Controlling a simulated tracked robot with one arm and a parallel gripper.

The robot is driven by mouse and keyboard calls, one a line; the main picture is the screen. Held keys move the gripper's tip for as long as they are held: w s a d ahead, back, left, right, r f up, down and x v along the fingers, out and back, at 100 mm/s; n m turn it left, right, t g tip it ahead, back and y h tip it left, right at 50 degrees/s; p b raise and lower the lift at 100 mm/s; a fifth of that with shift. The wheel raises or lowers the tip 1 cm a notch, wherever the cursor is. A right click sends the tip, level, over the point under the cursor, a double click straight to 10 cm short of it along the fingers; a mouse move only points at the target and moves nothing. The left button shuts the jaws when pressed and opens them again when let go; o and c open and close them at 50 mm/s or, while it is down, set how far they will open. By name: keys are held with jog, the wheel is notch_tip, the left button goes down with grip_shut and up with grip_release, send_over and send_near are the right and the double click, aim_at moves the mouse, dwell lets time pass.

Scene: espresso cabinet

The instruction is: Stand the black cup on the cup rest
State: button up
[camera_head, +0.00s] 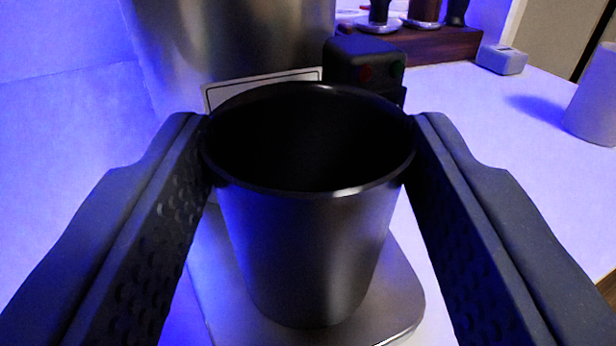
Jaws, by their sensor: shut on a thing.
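The black cup (305,240) is upright in the middle of the view, its open mouth facing up toward the camera. My gripper (308,135) is shut on it, one finger against each side near the rim. Below the cup is a flat metal plate with rounded corners, which looks like the cup rest (400,300). The cup's base appears over this plate; I cannot tell whether it touches. Part of the plate is hidden behind the cup and the fingers.
A large metal cylinder (230,45) stands right behind the cup, with a black box with red and green buttons (365,65) beside it. A wooden rack (435,45) with tools is at the back. A pale cylinder (593,100) stands at the right.

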jog(key=shift+f, duration=0.1)
jog(key=o, duration=1.1)
jog(key=o, duration=0.7)
jog(key=shift+c, duration=0.2)
jog(key=s+b, duration=0.4)
jog(key=s, duration=0.5)
jog(key=shift+a+b, duration=0.2)
jog(key=shift+b, duration=0.2)
